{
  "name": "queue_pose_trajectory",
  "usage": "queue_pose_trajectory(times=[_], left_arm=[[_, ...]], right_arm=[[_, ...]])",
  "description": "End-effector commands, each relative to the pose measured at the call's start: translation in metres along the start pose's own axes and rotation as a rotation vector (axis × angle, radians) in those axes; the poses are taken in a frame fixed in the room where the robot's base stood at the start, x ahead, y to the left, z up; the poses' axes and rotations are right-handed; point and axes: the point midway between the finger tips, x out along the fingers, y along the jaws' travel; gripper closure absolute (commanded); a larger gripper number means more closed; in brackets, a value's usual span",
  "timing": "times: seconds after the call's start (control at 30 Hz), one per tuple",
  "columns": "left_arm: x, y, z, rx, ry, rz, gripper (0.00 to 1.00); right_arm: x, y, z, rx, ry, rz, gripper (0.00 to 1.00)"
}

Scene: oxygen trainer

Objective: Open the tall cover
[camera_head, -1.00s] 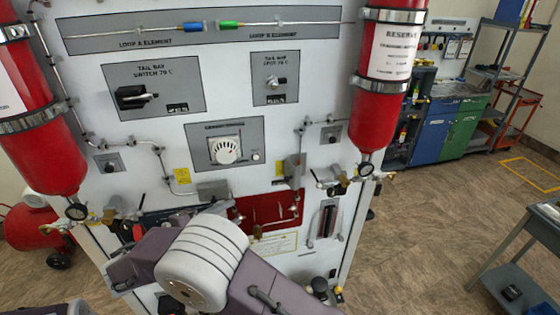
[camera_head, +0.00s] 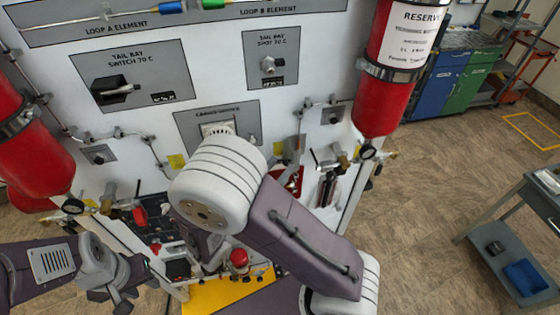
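A tall, narrow upright fixture (camera_head: 327,188) sits low on the right of the white panel; it may be the tall cover. My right arm partly hides the area beside it, and I cannot make out whether a cover there is open. My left gripper (camera_head: 118,292) is at the lower left, in front of the panel's lower part and well away from that fixture; its finger gap is unclear. My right arm crosses the middle of the view, and its gripper is hidden behind its own links.
Red cylinders stand at the left (camera_head: 32,150) and right (camera_head: 385,95) panel edges. Valves and a gauge (camera_head: 73,206) stick out below the left one. A yellow surface (camera_head: 228,291) shows low in the middle. A grey table (camera_head: 535,210) stands at the right, with open floor before it.

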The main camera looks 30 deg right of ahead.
Motion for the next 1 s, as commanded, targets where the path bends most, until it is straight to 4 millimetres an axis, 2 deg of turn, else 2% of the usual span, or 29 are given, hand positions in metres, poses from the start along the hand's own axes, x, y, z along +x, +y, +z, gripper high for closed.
queue_pose_trajectory(times=[0.1, 0.33, 0.37, 0.4, 0.5, 0.77, 1.0], left_arm=[[-0.004, 0.000, 0.000, 0.000, 0.000, 0.000, 0.64], [-0.003, 0.000, 0.000, 0.000, 0.000, 0.000, 0.64], [-0.003, 0.000, 0.000, 0.000, 0.000, 0.000, 0.64], [-0.003, 0.000, 0.000, 0.000, 0.000, 0.000, 0.64], [-0.003, 0.000, 0.000, 0.000, 0.000, 0.000, 0.64], [-0.006, 0.000, -0.001, 0.000, 0.000, 0.000, 0.64], [-0.019, 0.000, -0.002, 0.000, 0.000, 0.000, 0.64]], right_arm=[[0.009, 0.000, 0.001, 0.000, 0.000, 0.000, 0.64], [0.011, 0.000, -0.001, 0.002, 0.001, 0.001, 0.64], [0.011, 0.000, -0.001, 0.002, 0.001, 0.001, 0.67], [0.011, 0.000, -0.001, 0.002, 0.001, 0.001, 0.78], [0.010, 0.000, -0.001, 0.002, 0.001, 0.001, 1.00], [0.010, 0.003, 0.001, 0.004, 0.000, -0.019, 1.00], [0.008, 0.016, 0.002, 0.005, -0.001, -0.195, 1.00]])
